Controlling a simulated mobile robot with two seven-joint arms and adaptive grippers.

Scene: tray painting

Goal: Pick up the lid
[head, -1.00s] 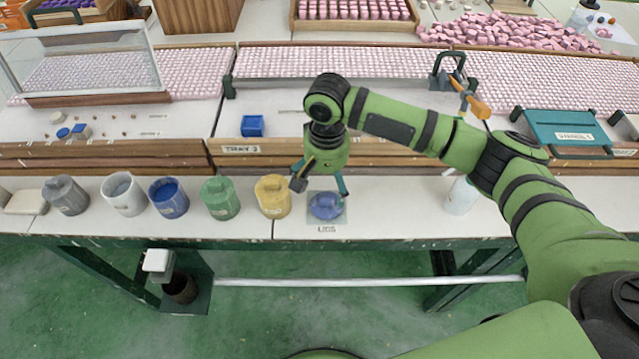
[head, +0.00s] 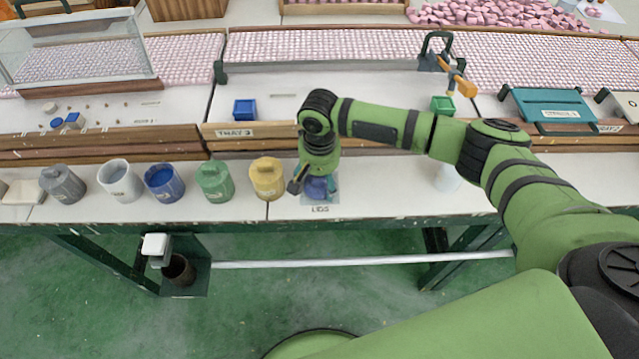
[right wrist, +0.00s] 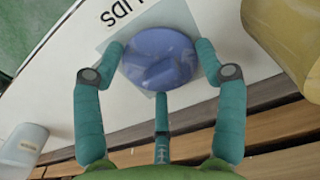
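The blue lid (head: 318,187) lies on a grey square pad marked LIDS on the front bench. In the right wrist view the round lid (right wrist: 160,62) has a raised bar across its top. My right gripper (head: 315,191) is down over the lid. In the right wrist view the teal fingers of the right gripper (right wrist: 161,50) stand around the lid, spread wide, with tips close to its rim on both sides. A third finger is near its lower edge. I see no clear grip on it. My left gripper is not in view.
A yellow pot (head: 267,179) stands just left of the lid, then green (head: 214,182), blue (head: 164,184), white (head: 119,181) and grey (head: 62,185) ones. A white container (head: 447,178) stands to the right. The wooden tray edge (head: 270,139) rises behind the lid.

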